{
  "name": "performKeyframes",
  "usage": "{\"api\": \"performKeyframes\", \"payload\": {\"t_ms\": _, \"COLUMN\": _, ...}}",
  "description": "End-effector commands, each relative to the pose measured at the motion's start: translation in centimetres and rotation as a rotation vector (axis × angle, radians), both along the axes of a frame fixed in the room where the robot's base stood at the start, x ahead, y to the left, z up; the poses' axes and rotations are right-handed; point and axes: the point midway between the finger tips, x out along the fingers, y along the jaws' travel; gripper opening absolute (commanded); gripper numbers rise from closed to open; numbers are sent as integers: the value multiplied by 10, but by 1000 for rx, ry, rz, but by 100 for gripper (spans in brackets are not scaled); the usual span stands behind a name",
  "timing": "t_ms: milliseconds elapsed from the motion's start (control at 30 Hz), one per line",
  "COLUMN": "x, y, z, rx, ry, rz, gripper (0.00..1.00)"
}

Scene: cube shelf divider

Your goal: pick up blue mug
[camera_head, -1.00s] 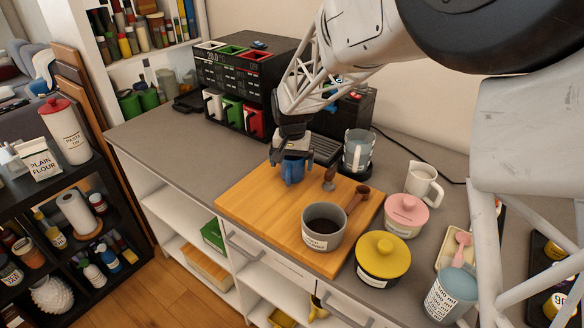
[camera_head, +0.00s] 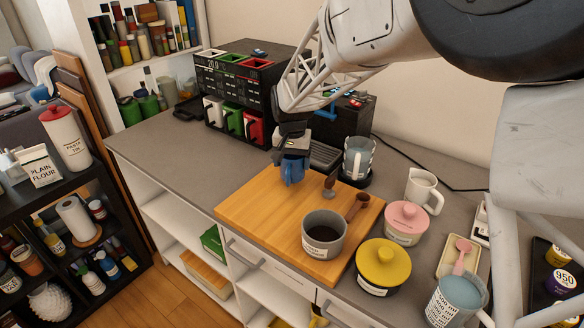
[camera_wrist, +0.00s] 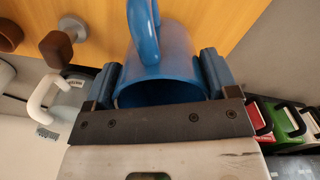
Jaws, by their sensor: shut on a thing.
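The blue mug (camera_head: 291,172) is at the back corner of the wooden board (camera_head: 255,205), mostly covered by my gripper (camera_head: 291,160) in the head view. In the wrist view, the mug (camera_wrist: 178,62) sits between my two fingers (camera_wrist: 165,85), one against each side. Its handle shows at the top of that view. My gripper is shut on the mug's body. I cannot tell whether the mug's base touches the board.
A grey pot (camera_head: 324,233) and two tampers (camera_head: 357,206) share the board. A glass jug (camera_head: 357,157) stands behind it. A yellow-lidded pot (camera_head: 383,264) and a pink-lidded pot (camera_head: 406,222) stand to the right. White, green and red mugs (camera_head: 234,119) sit in a black rack. The counter's left side is clear.

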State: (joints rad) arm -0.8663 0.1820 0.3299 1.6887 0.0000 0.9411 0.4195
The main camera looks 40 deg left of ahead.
Motion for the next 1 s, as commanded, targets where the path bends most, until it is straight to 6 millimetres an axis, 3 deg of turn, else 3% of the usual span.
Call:
{"api": "performKeyframes", "payload": {"t_ms": 200, "x": 0, "y": 0, "z": 36, "rx": 2, "ry": -2, "rz": 0, "gripper": 48}}
{"api": "performKeyframes", "payload": {"t_ms": 500, "x": 0, "y": 0, "z": 67, "rx": 1, "ry": 0, "rz": 0, "gripper": 48}}
{"api": "performKeyframes", "payload": {"t_ms": 1000, "x": 0, "y": 0, "z": 72, "rx": 0, "ry": -1, "rz": 0, "gripper": 48}}
